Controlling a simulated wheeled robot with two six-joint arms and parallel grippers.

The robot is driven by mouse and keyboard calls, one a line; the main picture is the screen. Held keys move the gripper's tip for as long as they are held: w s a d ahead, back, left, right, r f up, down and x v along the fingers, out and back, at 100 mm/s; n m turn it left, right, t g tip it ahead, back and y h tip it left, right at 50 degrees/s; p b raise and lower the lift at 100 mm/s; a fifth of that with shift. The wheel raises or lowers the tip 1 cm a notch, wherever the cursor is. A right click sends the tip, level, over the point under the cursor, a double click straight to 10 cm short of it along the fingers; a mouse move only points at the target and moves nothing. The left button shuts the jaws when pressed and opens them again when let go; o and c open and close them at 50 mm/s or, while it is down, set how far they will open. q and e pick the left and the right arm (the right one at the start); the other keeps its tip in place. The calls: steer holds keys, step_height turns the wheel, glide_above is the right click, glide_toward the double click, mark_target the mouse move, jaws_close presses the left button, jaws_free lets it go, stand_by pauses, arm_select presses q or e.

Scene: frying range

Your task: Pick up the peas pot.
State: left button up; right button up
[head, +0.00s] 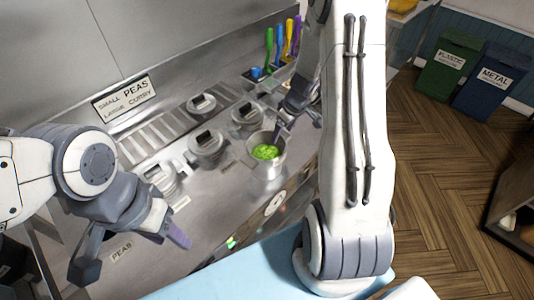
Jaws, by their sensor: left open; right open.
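The peas pot (267,171) is an open metal pot with bright green peas (265,152) inside. It stands upright on the steel range near the front edge, in the middle of the head view. My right gripper (296,127) is open just above and behind the pot. One finger reaches down at the pot's far rim; I cannot tell whether it touches. The arm hides part of this gripper.
Lidded metal pots (207,146) stand behind and left of the peas pot. A sign (125,98) reading "SMALL PEAS LARGE CURRY" is at the back. Colourful utensils (280,45) stand at the back right. Bins (487,79) stand on the floor at right.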

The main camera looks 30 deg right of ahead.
jaws_close()
steer(key=shift+r, duration=0.1)
